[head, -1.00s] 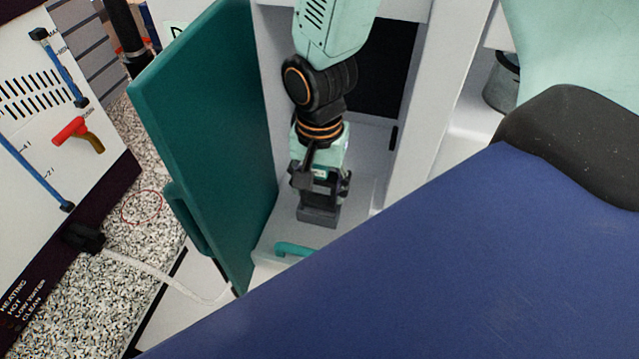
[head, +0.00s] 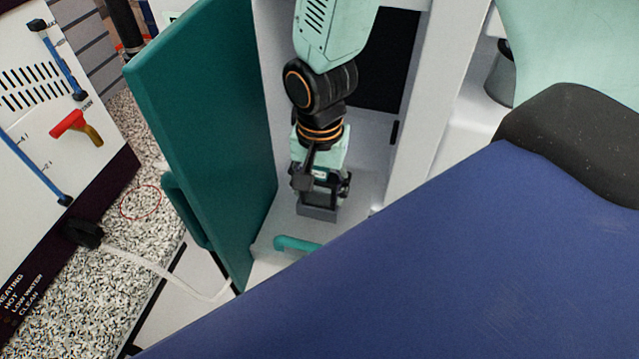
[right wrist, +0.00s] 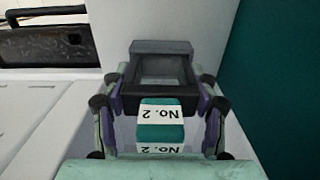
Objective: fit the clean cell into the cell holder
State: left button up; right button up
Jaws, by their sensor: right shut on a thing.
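My right gripper (head: 320,192) points down inside an open compartment, just above a grey block-like holder (head: 317,214). In the right wrist view, the holder (right wrist: 160,47) has a square opening and lies just beyond the fingertips. The right gripper (right wrist: 165,100) is shut on a cell (right wrist: 160,133) with a teal part and white "No. 2" labels that read upside down. The cell's lower end is hidden, so I cannot tell how far it is inside the opening. My left gripper is not in view.
A teal door (head: 205,130) stands open left of the compartment. A teal handle (head: 297,244) is at the compartment's front edge. A large blue surface (head: 440,270) covers the lower right. A white panel with a red tap (head: 76,127) stands at the left on a speckled counter (head: 125,225).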

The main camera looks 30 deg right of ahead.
jog(key=shift+f, duration=0.3)
jog(key=shift+w+f, duration=0.1)
jog(key=shift+f, duration=0.1)
jog(key=shift+f+b, duration=0.1)
jog(key=shift+b, duration=0.2)
jog(key=shift+f, duration=0.3)
jog(key=o, duration=1.5)
jog(key=shift+o, duration=0.2)
notch_tip(320, 180, up, 12)
jog(key=shift+r, duration=0.1)
jog(key=shift+s, duration=0.2)
